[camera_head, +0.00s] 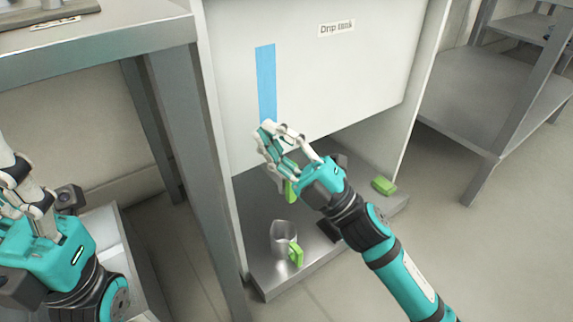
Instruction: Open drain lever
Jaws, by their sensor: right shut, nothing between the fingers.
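The white tank (340,80) carries a label reading "Drip tank" (336,28) and a vertical blue strip (266,80). My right gripper (267,136) is shut and empty, in front of the tank's lower edge just below the blue strip. A green piece (291,191) shows just below its fingers, mostly hidden by the gripper; it may be the drain lever, but I cannot tell its position or whether I touch it. My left gripper (12,190) is at the left edge, far from the tank, its fingers partly cut off.
A metal jug (284,240) with a green handle stands on the metal base (262,268) below the tank. A green block (384,185) lies at the base's right. A steel table (110,45) stands left, a shelf (500,100) right. Floor is clear between base and shelf.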

